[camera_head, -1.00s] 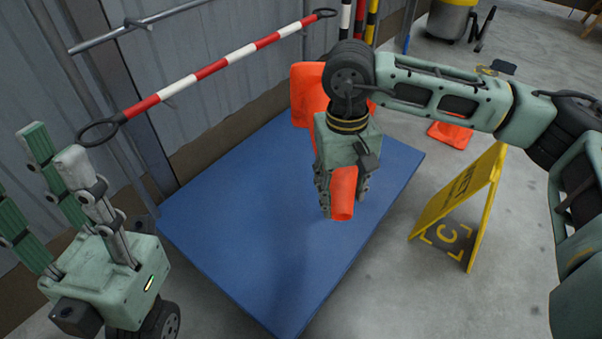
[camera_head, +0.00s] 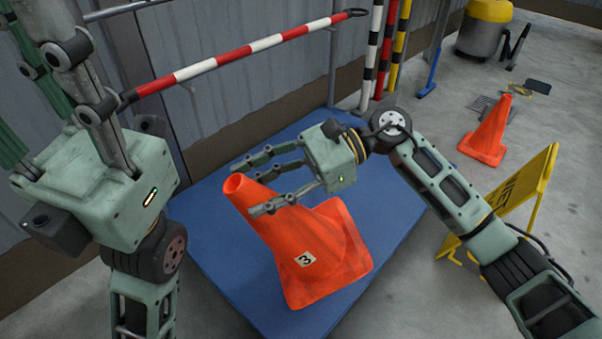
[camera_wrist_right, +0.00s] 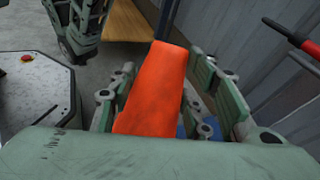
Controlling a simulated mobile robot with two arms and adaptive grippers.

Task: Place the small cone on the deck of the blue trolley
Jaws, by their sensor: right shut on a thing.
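My right gripper (camera_head: 250,187) is shut on an orange cone (camera_head: 318,245) marked 3, its fingers around the narrow top. The cone leans, tip to the upper left and wide base to the lower right. It is over the right front part of the blue trolley deck (camera_head: 212,235); I cannot tell whether its base touches. In the right wrist view the cone (camera_wrist_right: 155,85) lies between the fingers. My left gripper (camera_head: 45,75) is empty at the left, its fingers spread upward and partly cut off by the frame.
Another orange cone (camera_head: 488,134) stands on the floor at the right. A yellow folding sign (camera_head: 520,190) stands right of the deck. A red-and-white bar (camera_head: 245,55) runs along the wall side, with striped posts (camera_head: 386,50) behind. The left part of the deck is clear.

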